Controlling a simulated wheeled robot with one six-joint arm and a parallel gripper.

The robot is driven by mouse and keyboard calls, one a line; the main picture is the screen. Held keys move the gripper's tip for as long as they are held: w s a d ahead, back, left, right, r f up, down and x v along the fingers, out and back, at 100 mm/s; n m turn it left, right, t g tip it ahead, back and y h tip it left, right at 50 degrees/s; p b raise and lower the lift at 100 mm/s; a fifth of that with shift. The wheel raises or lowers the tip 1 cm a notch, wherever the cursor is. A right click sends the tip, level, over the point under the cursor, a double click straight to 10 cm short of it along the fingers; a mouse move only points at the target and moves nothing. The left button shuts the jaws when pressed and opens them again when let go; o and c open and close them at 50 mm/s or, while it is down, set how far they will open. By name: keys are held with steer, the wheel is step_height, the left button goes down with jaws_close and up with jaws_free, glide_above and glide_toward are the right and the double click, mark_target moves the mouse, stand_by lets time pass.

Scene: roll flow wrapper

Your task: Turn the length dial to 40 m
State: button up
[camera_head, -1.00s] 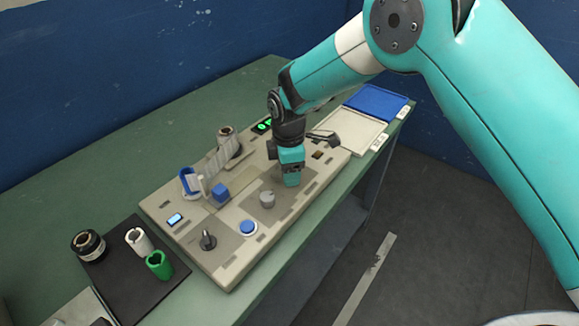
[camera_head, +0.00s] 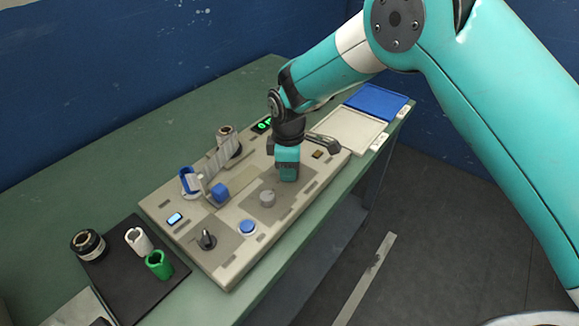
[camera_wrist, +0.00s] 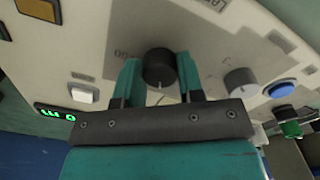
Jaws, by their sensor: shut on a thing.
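The length dial, a round dark knob (camera_wrist: 159,66) with a pale pointer line, stands on the beige panel (camera_wrist: 110,30) between my two teal fingers in the wrist view. My gripper (camera_wrist: 158,75) is shut on it. In the head view my gripper (camera_head: 289,178) points down at the far part of the panel and hides the dial. A small display with green digits (camera_wrist: 58,112) lies at the left of the wrist view; its digits are too tilted and small to read surely. The dial's scale marks are mostly hidden or blurred.
A grey knob (camera_head: 267,198), a blue button (camera_head: 248,227) and a black selector (camera_head: 207,240) sit on the near part of the panel. A roll holder (camera_head: 228,142) stands behind. White (camera_head: 345,133) and blue (camera_head: 377,101) trays lie right. A dark mat (camera_head: 125,285) holds rolls.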

steer(key=m, duration=0.6)
steer(key=shift+s, duration=0.15)
steer(key=m, duration=0.6)
steer(key=shift+f, duration=0.1)
steer(key=shift+m, duration=0.4)
steer(key=o, duration=0.9)
